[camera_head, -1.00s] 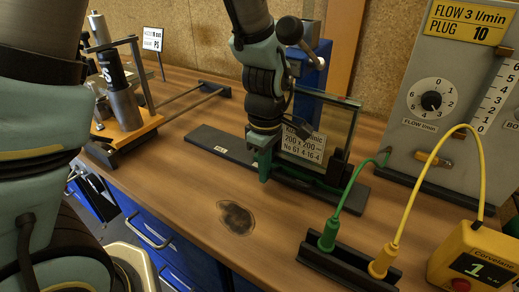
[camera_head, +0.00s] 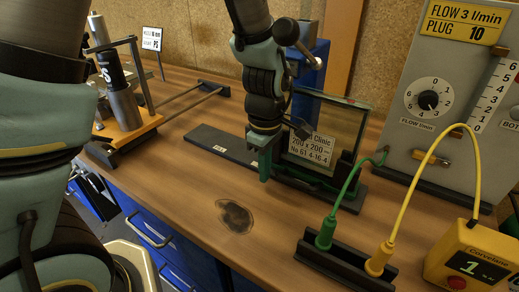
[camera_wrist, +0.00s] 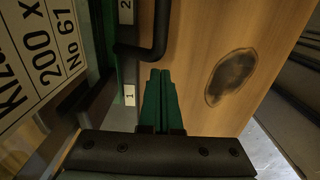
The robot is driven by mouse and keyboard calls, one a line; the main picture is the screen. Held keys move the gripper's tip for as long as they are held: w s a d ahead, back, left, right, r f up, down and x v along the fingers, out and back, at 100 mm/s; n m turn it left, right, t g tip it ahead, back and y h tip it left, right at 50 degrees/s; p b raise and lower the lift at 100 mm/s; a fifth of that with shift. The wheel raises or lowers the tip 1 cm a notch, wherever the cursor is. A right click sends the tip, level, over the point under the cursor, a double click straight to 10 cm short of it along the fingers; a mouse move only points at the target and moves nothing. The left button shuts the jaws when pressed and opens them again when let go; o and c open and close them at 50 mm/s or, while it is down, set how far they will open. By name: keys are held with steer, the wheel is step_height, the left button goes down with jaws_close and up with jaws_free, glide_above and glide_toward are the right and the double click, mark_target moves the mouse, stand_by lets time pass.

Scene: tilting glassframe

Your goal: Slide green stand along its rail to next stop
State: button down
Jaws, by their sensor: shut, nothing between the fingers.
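The dark green stand (camera_head: 306,181) carries an upright glass pane (camera_head: 345,122) with a white label (camera_head: 311,148), in the middle of the head view. It sits on a dark rail (camera_head: 222,143) along the bench. My gripper (camera_head: 265,172) is shut and empty, low at the left end of the stand. In the wrist view its green fingers (camera_wrist: 164,103) are together, beside a dark strip marked 1 and 2 (camera_wrist: 127,60) and below a black handle-like bar (camera_wrist: 160,45). I cannot tell whether the fingers touch the stand.
A dark stain (camera_head: 235,216) marks the bench in front. A black holder (camera_head: 345,264) with green (camera_head: 326,234) and yellow (camera_head: 381,259) plugs stands at front right, near a yellow box (camera_head: 474,258). A grey flow panel (camera_head: 435,130) is behind. An orange-based fixture (camera_head: 130,133) stands left.

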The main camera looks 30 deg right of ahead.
steer(key=shift+w+r+p, duration=0.5)
steer(key=shift+w+r, duration=0.05)
steer(key=shift+w, duration=0.05)
step_height(320, 180, up, 3)
steer(key=shift+f+p, duration=0.15)
steer(key=shift+p, duration=1.05)
step_height(320, 180, up, 4)
steer(key=p, duration=0.3)
steer(key=shift+d+f, duration=0.1)
steer(key=shift+f, duration=0.15)
